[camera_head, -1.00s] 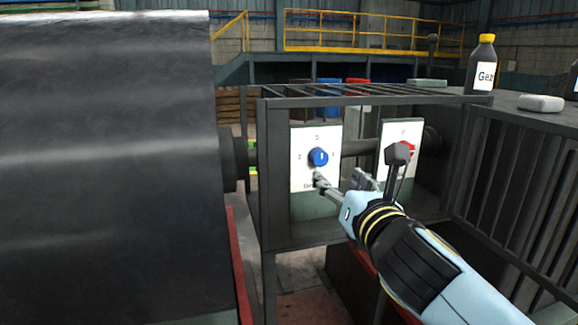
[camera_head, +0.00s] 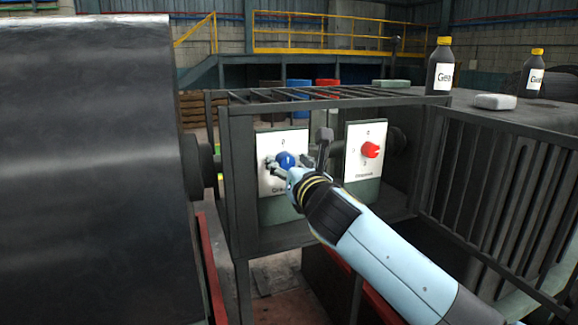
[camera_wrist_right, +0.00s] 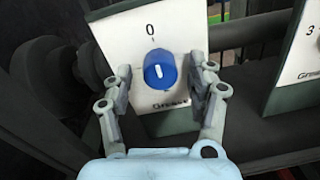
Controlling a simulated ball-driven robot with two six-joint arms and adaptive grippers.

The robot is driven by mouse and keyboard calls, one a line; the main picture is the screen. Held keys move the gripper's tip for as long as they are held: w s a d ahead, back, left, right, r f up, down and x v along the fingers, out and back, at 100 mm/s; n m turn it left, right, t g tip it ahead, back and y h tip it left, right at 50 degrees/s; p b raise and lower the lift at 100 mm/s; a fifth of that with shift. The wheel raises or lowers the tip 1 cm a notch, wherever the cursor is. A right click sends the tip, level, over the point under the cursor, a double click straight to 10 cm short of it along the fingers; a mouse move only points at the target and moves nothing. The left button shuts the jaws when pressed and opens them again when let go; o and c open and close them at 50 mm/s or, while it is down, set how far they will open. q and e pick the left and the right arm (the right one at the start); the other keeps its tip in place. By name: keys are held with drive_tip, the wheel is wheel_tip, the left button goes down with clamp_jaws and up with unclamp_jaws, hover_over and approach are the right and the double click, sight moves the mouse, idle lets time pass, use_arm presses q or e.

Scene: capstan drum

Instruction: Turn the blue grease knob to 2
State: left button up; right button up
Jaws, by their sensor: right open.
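The blue grease knob (camera_head: 286,160) sits on a white panel (camera_head: 296,139) marked 0 at the top, inside the metal frame. It also shows in the right wrist view (camera_wrist_right: 160,70), with its white pointer line near upright, toward the 0. My right gripper (camera_head: 289,164) is open, with one finger on each side of the knob. In the wrist view the fingers (camera_wrist_right: 165,88) stand apart from the knob, with gaps on both sides. The panel's other numbers are hidden or too small to read. My left gripper is not in view.
A second white panel with a red knob (camera_head: 370,150) stands just to the right. A dark lever (camera_head: 324,138) stands between the panels. The large black drum (camera_head: 90,170) is on the left. Bottles (camera_head: 440,68) and a white block (camera_head: 494,102) are on the bench top.

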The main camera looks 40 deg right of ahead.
drive_tip(key=c, duration=1.1)
drive_tip(key=shift+c, duration=0.2)
